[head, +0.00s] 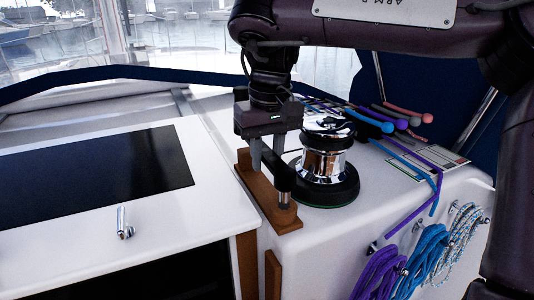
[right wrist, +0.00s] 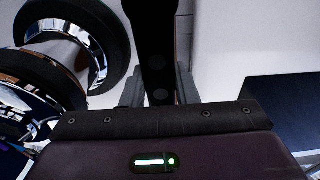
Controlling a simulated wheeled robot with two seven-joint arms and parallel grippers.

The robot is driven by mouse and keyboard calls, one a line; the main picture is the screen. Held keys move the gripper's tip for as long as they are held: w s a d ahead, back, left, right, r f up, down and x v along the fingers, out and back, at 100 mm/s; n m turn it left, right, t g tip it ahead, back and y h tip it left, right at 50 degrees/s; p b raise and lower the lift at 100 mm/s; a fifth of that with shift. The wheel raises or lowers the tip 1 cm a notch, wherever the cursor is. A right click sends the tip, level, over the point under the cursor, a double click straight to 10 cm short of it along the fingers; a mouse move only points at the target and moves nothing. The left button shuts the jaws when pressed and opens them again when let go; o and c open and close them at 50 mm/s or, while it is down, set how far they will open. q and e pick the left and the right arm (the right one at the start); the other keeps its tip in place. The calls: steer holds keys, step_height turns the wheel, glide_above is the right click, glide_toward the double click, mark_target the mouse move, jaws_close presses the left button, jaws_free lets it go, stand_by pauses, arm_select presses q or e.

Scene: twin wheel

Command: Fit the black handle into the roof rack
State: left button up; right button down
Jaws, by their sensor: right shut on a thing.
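The black handle (head: 283,180) hangs from my right gripper (head: 268,152) above a brown wooden rack (head: 262,207). Its lower end has a metallic tip, close over or at the near part of the rack. I cannot tell whether the tip is inside the rack. No roof rack shows; this wooden piece on the white deck is the only rack-like thing. In the right wrist view the handle (right wrist: 157,50) runs up between the fingers of my right gripper (right wrist: 158,92), which is shut on it. My left gripper is not in view.
A chrome winch (head: 323,160) with a black base stands close right of the rack. Several coloured rope levers (head: 400,120) lie behind it, with rope coils (head: 425,255) hanging at the right. A white hatch with a dark panel (head: 95,180) is at left.

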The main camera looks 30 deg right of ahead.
steer(key=shift+f+b, duration=1.7)
steer(key=shift+f, duration=0.1)
steer(key=c, duration=1.1)
jaws_free()
steer(key=shift+o, duration=0.2)
steer(key=r+p, duration=0.4)
steer(key=r, duration=0.1)
steer(key=r+p, duration=0.2)
steer(key=r, duration=0.1)
steer(key=shift+s, duration=0.4)
steer(key=shift+f, duration=0.1)
steer(key=shift+a+f, duration=0.1)
steer(key=shift+a, duration=0.05)
